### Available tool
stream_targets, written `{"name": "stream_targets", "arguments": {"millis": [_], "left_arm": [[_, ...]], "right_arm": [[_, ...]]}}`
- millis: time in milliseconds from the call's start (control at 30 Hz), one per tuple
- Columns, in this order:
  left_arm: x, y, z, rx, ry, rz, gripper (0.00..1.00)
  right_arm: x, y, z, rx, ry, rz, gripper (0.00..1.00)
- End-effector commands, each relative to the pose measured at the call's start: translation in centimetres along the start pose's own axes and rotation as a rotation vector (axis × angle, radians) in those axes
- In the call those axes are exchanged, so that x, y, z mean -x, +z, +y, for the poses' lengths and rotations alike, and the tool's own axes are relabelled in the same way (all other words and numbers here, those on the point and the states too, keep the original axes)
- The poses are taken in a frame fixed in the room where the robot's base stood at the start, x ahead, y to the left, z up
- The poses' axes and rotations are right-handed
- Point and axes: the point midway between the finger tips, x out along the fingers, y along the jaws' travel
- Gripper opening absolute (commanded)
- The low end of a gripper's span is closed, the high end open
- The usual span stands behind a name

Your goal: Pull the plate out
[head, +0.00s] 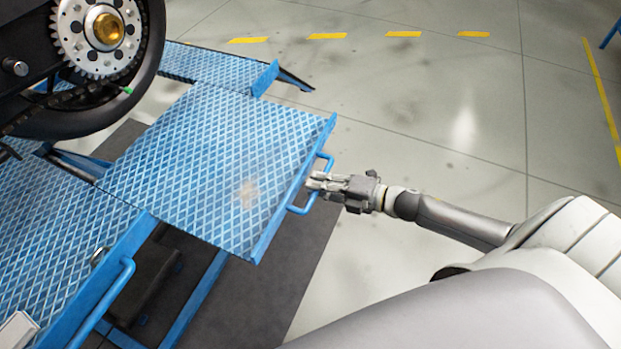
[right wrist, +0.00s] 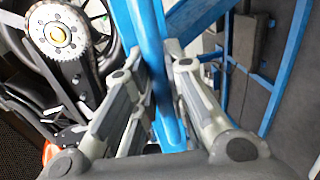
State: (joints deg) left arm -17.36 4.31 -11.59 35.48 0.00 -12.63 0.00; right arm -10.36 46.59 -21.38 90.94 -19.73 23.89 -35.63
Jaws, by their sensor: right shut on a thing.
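The plate (head: 205,155) is a blue diamond-tread sheet with a raised blue right edge and a worn spot near that edge. It sits at the right side of the blue lift, with a dark gap below its lower edge. A blue bar handle (head: 297,209) stands out from its right edge. My right gripper (head: 318,183) is shut on the handle, coming from the right. In the right wrist view the blue handle (right wrist: 167,110) runs between the two fingers. My left gripper is not in view.
A motorcycle wheel with a sprocket (head: 103,35) stands over the lift at the upper left. A blue side rail (head: 105,300) is at the lower left. A blue ramp (head: 215,66) lies behind the plate. The grey floor (head: 430,120) to the right is clear, with yellow dashes farther back.

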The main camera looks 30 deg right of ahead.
Motion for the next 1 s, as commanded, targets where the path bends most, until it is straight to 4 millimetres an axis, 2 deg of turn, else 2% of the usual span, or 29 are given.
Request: {"name": "stream_targets", "arguments": {"millis": [500,533,700,1000], "left_arm": [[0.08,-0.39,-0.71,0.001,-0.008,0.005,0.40],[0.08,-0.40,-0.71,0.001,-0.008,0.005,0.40],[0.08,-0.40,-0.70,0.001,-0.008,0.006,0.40],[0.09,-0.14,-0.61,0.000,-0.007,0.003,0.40]], "right_arm": [[0.53,-0.03,-0.27,-0.001,-0.003,-0.001,0.00],[0.53,-0.04,-0.27,-0.001,-0.003,-0.001,0.16],[0.51,-0.03,-0.22,-0.001,-0.001,-0.001,0.35],[0.55,-0.01,-0.13,-0.001,0.000,-0.001,0.35]]}}
